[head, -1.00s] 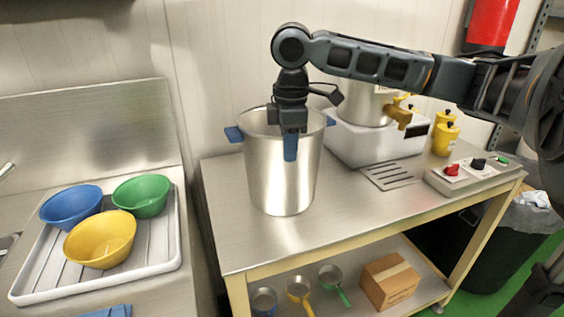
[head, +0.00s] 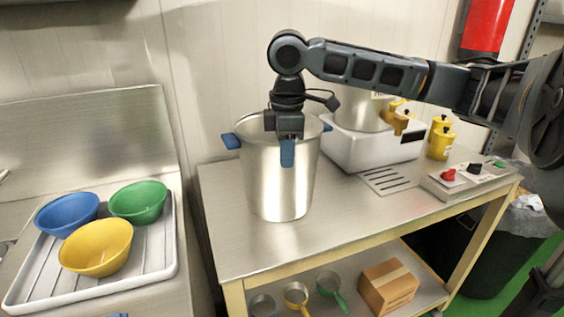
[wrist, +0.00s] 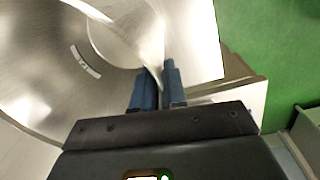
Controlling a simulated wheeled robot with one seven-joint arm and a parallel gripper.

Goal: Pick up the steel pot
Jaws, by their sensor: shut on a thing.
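The steel pot (head: 272,185) is tall, open-topped and has blue side handles. It looks upright on the steel worktable (head: 232,235). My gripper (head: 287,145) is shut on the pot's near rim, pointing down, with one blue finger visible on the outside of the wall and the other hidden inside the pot. The wrist view shows both fingers (wrist: 158,80) on either side of the thin pot wall. The pot's interior (wrist: 110,70), with a small marked label, fills the left of that view.
A white machine (head: 365,148) with a steel vessel stands behind right, near yellow bottles (head: 439,145) and a control box (head: 467,180). Bowls sit in a tray (head: 40,285) at left. A carton (head: 388,287) and small pans are on the lower shelf. The tabletop's front is clear.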

